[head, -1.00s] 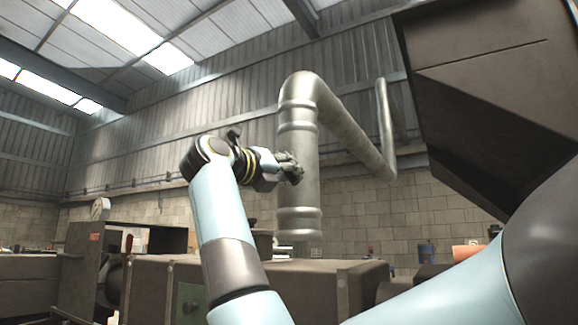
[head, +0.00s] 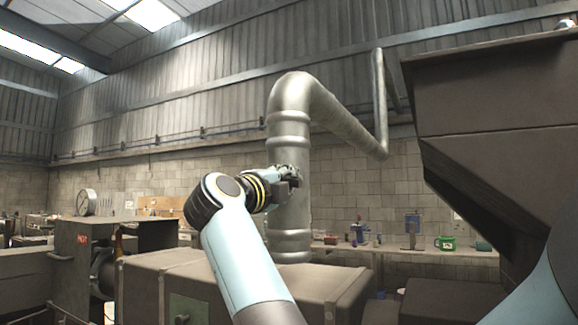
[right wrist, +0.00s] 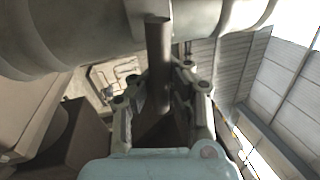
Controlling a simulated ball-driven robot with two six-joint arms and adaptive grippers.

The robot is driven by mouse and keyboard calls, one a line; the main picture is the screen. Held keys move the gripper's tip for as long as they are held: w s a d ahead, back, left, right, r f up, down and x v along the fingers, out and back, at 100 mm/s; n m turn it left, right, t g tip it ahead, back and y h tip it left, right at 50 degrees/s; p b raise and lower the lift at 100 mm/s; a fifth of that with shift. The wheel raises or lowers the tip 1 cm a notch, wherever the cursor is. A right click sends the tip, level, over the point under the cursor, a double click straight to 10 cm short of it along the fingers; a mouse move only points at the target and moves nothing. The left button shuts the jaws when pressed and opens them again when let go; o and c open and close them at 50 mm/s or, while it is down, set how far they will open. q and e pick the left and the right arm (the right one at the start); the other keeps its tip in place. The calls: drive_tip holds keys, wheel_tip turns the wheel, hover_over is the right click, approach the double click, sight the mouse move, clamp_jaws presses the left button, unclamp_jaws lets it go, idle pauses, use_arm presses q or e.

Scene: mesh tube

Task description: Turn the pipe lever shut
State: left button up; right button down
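A tall grey metal pipe (head: 288,137) stands in the middle of the head view and bends right at its top. My right gripper (head: 292,178) is in front of its upright part. In the right wrist view a dark straight bar, seemingly the lever (right wrist: 158,60), runs down from a big pale pipe (right wrist: 75,45). The bar's lower part lies between the two fingers of my right gripper (right wrist: 160,95). Whether the fingers press on it I cannot tell. In the head view the gripper hides the lever. My left gripper is not in view.
A long brown metal box (head: 235,285) stands below the pipe. A large dark hopper (head: 495,130) overhangs at the right. A dial gauge (head: 87,202) sits on a cabinet at left. A shelf with small items (head: 400,250) runs along the block wall.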

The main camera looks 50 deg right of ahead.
drive_tip(key=shift+f+n+p, duration=0.1)
drive_tip(key=shift+n+p, duration=0.8)
drive_tip(key=shift+p, duration=0.1)
drive_tip(key=shift+f, duration=0.1)
drive_tip(key=c, duration=1.9)
unclamp_jaws()
drive_tip(key=o, duration=0.7)
drive_tip(key=shift+a+r+t, duration=0.35)
drive_tip(key=shift+a+t, duration=0.05)
drive_tip(key=shift+a, duration=0.1)
drive_tip(key=shift+d, duration=0.2)
drive_tip(key=v, duration=0.7)
drive_tip(key=shift+a, duration=0.25)
